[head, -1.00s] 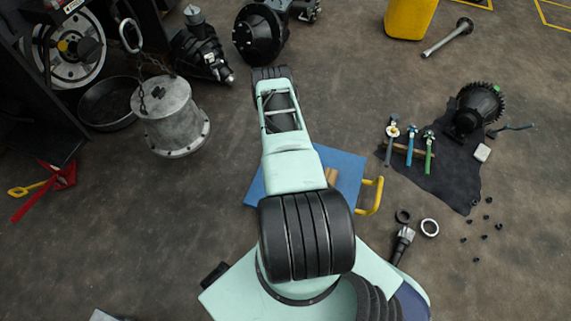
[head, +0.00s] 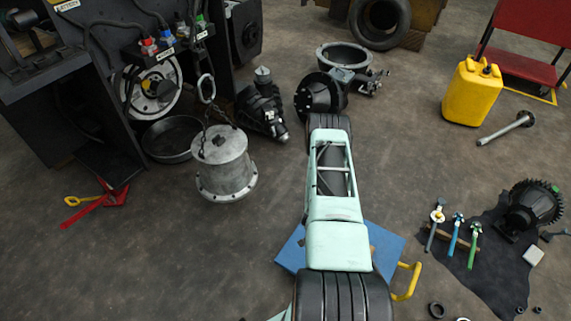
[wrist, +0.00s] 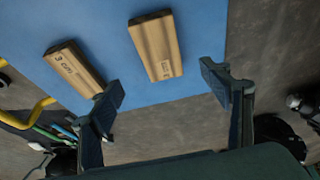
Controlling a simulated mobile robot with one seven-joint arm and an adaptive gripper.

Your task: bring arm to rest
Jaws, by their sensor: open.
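My gripper (wrist: 165,98) shows in the wrist view with its two dark fingers spread wide apart and nothing between them. Past the fingertips is a blue board (wrist: 190,20) with two wooden blocks on it. One block (wrist: 75,68) is marked "3 cm"; the other block (wrist: 156,48) has a marking too turned to read. Neither block is held. In the head view my pale green arm reaches forward over the blue board (head: 388,242) and hides much of it; my gripper is not visible there.
A grey metal cylinder (head: 226,165) with a chain stands left of my arm. A black differential housing (head: 318,95) lies beyond it. On the right are a yellow canister (head: 472,92), a shaft (head: 506,128) and a dark mat (head: 480,262) with tools. Floor at lower left is mostly clear.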

